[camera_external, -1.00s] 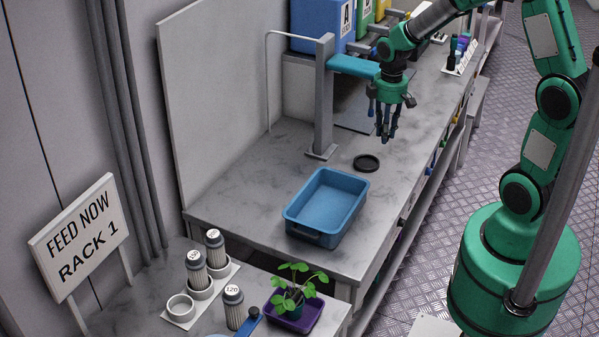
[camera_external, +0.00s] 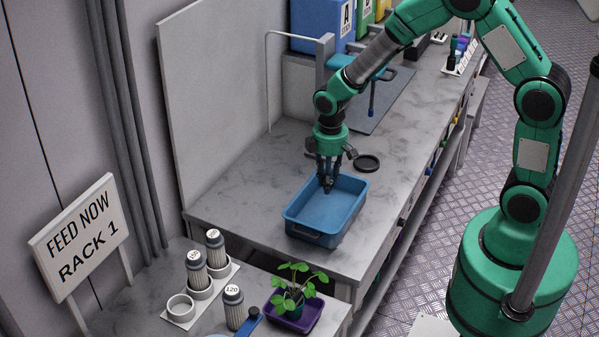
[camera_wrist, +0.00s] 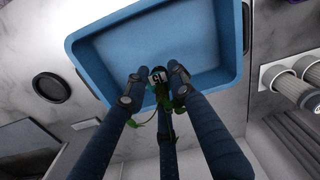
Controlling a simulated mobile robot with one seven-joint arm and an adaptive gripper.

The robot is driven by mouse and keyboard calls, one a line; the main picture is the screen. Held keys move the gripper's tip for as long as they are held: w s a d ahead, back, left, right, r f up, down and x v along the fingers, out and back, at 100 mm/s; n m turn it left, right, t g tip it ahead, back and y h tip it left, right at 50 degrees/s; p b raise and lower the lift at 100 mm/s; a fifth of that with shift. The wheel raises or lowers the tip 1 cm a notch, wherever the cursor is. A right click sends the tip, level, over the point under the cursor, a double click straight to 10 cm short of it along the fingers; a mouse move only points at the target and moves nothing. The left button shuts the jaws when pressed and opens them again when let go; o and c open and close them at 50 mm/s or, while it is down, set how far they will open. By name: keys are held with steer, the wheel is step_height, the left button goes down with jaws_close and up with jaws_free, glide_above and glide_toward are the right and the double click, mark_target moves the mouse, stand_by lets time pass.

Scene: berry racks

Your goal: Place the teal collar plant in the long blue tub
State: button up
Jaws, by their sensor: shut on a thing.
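The long blue tub (camera_external: 327,208) stands on the grey bench and looks empty in the outside view. It also fills the top of the wrist view (camera_wrist: 190,40). My gripper (camera_external: 327,184) points down over the tub's back-left part. In the wrist view my gripper (camera_wrist: 156,82) is shut on a small plant (camera_wrist: 178,98) with green leaves and a dark part between the fingertips. The fingers hide most of this plant, and I cannot tell its collar's colour.
A black round disc (camera_external: 367,163) lies behind the tub. A potted plant (camera_external: 298,285) stands in a purple tray (camera_external: 308,322) at the front, beside several labelled cylinders (camera_external: 197,270). A grey post (camera_external: 323,95) rises behind. Bench space left of the tub is clear.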

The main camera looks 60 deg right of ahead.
stand_by(0.3)
glide_above(326, 215)
steer(key=shift+f+b, duration=0.35)
steer(key=shift+f, duration=2.75)
steer(key=shift+f, duration=1.9)
steer(key=shift+f+b, duration=0.15)
steer(key=shift+b, duration=0.2)
steer(key=o, duration=1)
step_height(326, 215, up, 12)
steer(key=shift+s+d+r+p, duration=0.1)
steer(key=shift+d+r+p, duration=0.1)
steer(key=shift+p, duration=0.6)
